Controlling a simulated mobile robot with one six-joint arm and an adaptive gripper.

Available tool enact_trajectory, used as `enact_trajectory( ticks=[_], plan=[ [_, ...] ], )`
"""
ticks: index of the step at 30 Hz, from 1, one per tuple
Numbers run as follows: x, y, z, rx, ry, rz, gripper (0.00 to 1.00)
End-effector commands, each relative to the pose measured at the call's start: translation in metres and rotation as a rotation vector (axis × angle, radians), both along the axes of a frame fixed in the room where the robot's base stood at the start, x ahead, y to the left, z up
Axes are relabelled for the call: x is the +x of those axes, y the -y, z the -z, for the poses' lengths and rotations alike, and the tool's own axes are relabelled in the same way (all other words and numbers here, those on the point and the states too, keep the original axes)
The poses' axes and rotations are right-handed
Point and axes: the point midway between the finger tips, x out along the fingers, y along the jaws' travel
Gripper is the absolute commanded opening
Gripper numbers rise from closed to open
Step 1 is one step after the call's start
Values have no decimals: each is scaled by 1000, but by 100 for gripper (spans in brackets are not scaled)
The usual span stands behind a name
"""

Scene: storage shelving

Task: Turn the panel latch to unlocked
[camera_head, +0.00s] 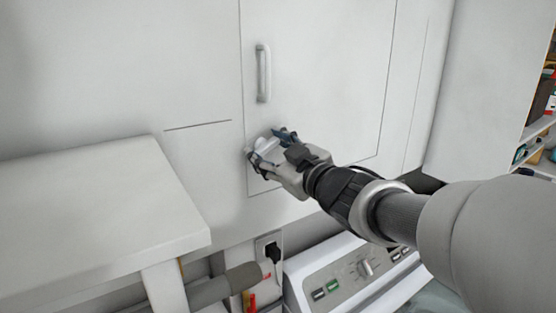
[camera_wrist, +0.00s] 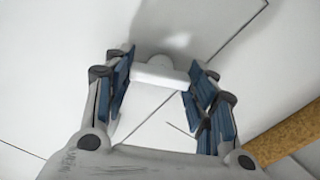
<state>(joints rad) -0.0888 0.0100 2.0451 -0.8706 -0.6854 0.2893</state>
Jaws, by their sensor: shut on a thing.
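The white panel door (camera_head: 325,85) is closed flush in the white wall, with a vertical bar handle (camera_head: 263,73) near its left edge. The panel latch (camera_head: 266,146) is a small white piece at the door's lower left, partly hidden by my gripper (camera_head: 270,150). In the wrist view the latch (camera_wrist: 160,74) shows as a short white bar lying crosswise between the blue finger pads of my gripper (camera_wrist: 157,80). The fingers are closed on its two ends. The latch's base and any lock marking are hidden or too small to read.
A white shelf or counter (camera_head: 95,210) juts out at the left. Below the door are a power outlet with a black plug (camera_head: 272,252) and a washer-like control panel (camera_head: 350,272). Loaded shelves (camera_head: 540,130) stand at the far right.

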Motion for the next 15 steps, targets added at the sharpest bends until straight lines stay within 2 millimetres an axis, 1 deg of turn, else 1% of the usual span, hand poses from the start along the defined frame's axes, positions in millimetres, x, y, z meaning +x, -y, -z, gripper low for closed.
enact_trajectory(
  ticks=[1, 15],
  plan=[
    [0, 0, 3, -38, 28, 0, 28],
    [0, 0, 2, -408, 277, 1, 28]
  ],
)
